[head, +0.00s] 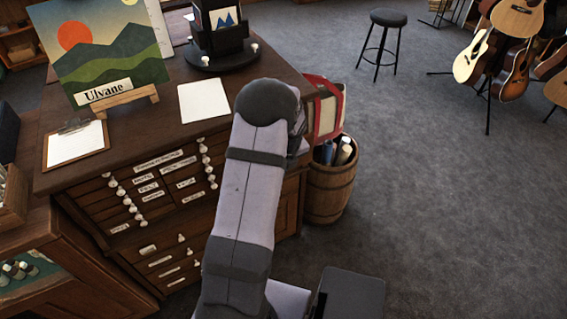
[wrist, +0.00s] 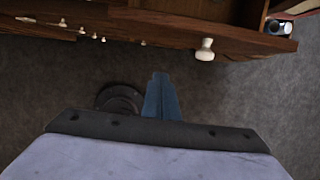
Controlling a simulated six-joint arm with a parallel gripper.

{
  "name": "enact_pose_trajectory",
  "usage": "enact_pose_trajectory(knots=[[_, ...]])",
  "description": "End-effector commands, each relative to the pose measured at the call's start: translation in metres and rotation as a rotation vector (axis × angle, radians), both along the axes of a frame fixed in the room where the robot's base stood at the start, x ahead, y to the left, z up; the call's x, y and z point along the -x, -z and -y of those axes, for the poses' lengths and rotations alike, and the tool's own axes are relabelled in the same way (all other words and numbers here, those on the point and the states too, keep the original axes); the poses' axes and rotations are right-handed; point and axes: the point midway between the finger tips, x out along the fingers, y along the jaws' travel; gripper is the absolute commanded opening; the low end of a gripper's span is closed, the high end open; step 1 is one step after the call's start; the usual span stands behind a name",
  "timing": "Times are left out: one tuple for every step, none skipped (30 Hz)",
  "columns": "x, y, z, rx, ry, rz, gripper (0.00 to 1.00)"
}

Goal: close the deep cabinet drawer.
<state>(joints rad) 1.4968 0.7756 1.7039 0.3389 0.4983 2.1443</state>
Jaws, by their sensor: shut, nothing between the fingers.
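The dark wooden cabinet (head: 110,235) has several shallow drawers with white knobs and labels. In the wrist view, a drawer front with a larger white knob (wrist: 205,50) crosses the top. A hollow behind that front looks like the inside of the open deep drawer (wrist: 240,36); how far it stands out is hard to tell. My gripper (wrist: 160,77) shows as narrow blue fingers, shut and empty. Its tips are below the drawer front in the picture, left of the knob, with a visible gap. In the head view my arm hides the gripper and most of this drawer.
A wooden barrel (head: 329,190) holding rolls stands right of the cabinet, with a red-edged bag (head: 326,108) above it. A picture (head: 100,50), a clipboard (head: 75,144) and a dark stand (head: 220,55) are on top.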

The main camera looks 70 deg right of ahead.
Motion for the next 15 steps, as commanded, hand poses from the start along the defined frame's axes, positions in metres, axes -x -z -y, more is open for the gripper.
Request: enact_pose_trajectory(knots=[[0.002,-0.008,0.000,0.005,0.001,0.001,0.00],[0.003,-0.013,-0.001,0.004,0.001,0.000,0.00],[0.004,-0.019,-0.002,0.005,0.001,-0.001,0.00],[0.005,-0.024,-0.003,0.004,0.001,0.000,0.00],[0.005,-0.028,-0.004,0.004,0.002,0.000,0.00],[0.006,-0.033,-0.005,0.004,0.002,0.000,0.00],[0.007,-0.037,-0.006,0.003,0.001,0.000,0.00],[0.008,-0.041,-0.007,0.004,0.002,0.000,0.00],[0.009,-0.045,-0.007,0.003,0.000,0.000,0.00],[0.009,-0.048,-0.008,0.001,0.000,0.000,0.00],[0.009,-0.051,-0.008,0.002,0.000,-0.001,0.00],[0.010,-0.054,-0.009,0.002,0.000,-0.001,0.00],[0.010,-0.055,-0.010,0.001,0.000,0.000,0.00],[0.010,-0.057,-0.010,0.001,0.001,-0.001,0.00],[0.011,-0.059,-0.010,0.000,0.001,0.000,0.00]])
